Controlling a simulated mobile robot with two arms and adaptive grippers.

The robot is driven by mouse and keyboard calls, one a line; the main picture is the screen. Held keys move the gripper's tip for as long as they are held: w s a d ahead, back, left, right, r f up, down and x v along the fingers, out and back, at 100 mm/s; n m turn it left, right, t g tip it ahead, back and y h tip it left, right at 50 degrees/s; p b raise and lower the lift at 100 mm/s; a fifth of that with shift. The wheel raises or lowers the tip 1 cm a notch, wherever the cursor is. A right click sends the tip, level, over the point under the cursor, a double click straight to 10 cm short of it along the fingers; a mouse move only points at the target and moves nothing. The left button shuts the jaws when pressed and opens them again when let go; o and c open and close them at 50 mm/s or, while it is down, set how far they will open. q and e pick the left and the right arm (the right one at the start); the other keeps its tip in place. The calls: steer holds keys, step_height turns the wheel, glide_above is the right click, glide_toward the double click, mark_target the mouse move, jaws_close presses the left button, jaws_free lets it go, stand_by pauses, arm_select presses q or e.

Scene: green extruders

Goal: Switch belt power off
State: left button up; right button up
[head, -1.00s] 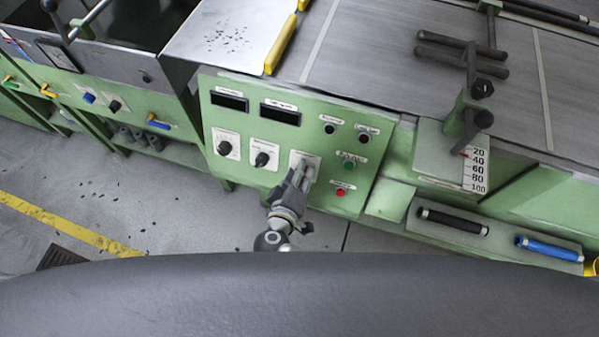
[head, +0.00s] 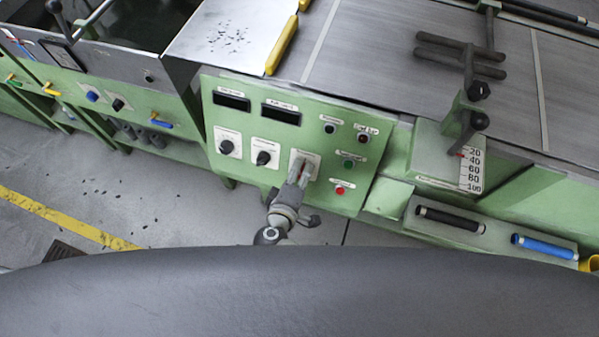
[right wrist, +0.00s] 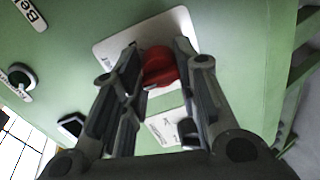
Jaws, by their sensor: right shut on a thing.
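The green control panel (head: 240,165) faces me at the front of the machine. My right gripper (head: 303,168) is at a switch on a white plate in the panel's lower middle. In the right wrist view, the right gripper (right wrist: 160,78) has its fingers on both sides of a red knob (right wrist: 159,66), shut on it. The knob sits on a white square plate (right wrist: 112,48). The fingers hide part of the knob, and I cannot read its setting. My left gripper is not in view.
Two black knobs (head: 264,158) on white plates sit left of my right gripper. A green button (head: 348,165) and a red button (head: 340,190) are close on its right. Two dark displays (head: 281,114) are above. A tray with black and blue handles (head: 545,247) is further right.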

steer(key=shift+a, duration=0.1)
steer(key=o, duration=1)
steer(key=v, duration=1.2)
steer(key=shift+f, duration=0.15)
